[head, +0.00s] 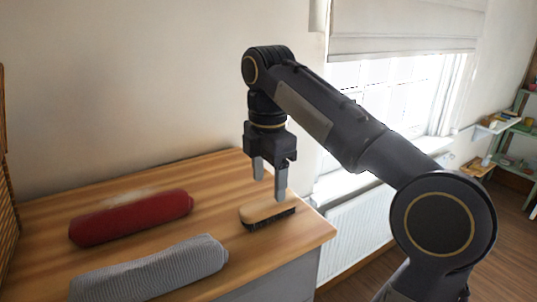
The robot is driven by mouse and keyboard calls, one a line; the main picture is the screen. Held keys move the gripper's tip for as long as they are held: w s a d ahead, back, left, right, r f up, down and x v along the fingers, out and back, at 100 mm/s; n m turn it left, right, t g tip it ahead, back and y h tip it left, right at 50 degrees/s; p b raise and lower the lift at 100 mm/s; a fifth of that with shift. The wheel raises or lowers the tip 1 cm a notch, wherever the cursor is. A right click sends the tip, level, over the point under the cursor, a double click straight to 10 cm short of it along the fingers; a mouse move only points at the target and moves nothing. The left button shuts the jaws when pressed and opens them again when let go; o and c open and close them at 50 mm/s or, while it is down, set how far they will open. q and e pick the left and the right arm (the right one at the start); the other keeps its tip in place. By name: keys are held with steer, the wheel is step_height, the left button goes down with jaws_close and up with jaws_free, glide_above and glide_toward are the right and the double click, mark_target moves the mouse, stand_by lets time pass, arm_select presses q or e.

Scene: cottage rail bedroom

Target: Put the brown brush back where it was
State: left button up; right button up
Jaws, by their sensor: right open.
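The brown brush (266,214) has a light wooden back and dark bristles facing down. It lies on the wooden top (232,179) of a cabinet, near its right end. My right gripper (269,187) points down just above the brush, its two fingers apart with nothing between them. The right fingertip overlaps the brush's back edge in the picture; I cannot tell whether it touches. My left gripper is not in view.
A red rolled item (131,218) and a grey ribbed one (150,270) lie to the left of the brush. A wicker piece (8,180) stands at the left edge. A window and a radiator (358,232) are behind my right arm.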

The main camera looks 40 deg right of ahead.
mark_target(269, 203)
arm_select(q)
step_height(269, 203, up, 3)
steer(key=p, duration=0.2)
steer(key=shift+p, duration=0.35)
arm_select(e)
step_height(269, 203, up, 6)
steer(key=shift+f, duration=0.25)
steer(key=shift+f, duration=0.1)
